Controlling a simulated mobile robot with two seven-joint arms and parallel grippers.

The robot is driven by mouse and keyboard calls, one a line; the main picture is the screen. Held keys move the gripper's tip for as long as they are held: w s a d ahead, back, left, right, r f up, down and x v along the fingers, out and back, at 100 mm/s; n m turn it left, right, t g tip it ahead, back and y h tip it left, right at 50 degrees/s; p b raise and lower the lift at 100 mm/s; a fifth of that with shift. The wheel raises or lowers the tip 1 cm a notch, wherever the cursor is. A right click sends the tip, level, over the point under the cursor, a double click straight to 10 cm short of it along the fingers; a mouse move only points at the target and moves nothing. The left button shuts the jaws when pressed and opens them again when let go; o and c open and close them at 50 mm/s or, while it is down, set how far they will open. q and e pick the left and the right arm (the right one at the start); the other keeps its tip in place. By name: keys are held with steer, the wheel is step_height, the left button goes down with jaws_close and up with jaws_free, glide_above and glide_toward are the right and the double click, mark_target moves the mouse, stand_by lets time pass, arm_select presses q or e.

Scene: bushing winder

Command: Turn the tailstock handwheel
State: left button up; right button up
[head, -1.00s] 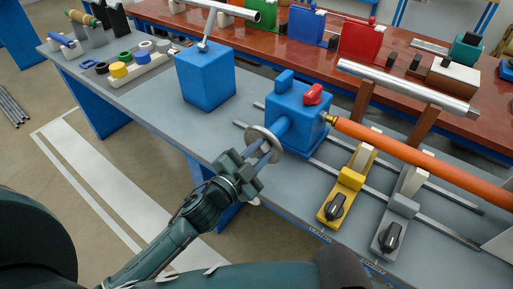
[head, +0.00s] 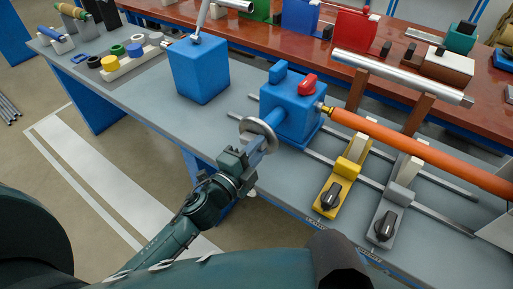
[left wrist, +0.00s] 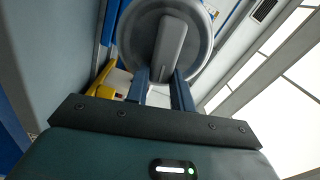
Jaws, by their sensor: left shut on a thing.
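The tailstock is a blue block (head: 291,108) on the grey bench, with a red lever (head: 308,84) on top. Its handwheel (head: 259,127) is a metal disc on the left side of the block. My left gripper (head: 257,146) is at the wheel's outer face. In the left wrist view the handwheel (left wrist: 196,41) fills the top middle, and my left gripper (left wrist: 162,88) has its two fingers on either side of the wheel's grey bar (left wrist: 171,48), shut on it. My right gripper is not in view.
An orange rod (head: 420,150) runs right from the tailstock. A yellow clamp (head: 341,180) and a grey clamp (head: 393,207) stand on rails in front. A blue box (head: 199,70) stands to the left. Bare bench lies between the box and the tailstock.

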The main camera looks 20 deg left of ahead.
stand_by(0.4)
arm_select(q)
steer(key=o, duration=1)
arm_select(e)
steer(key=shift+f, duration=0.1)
arm_select(q)
steer(key=shift+s, duration=0.1)
steer(key=b+v, duration=0.2)
steer(key=v, duration=1.1)
steer(key=shift+r+b, duration=0.1)
steer(key=shift+b, duration=0.2)
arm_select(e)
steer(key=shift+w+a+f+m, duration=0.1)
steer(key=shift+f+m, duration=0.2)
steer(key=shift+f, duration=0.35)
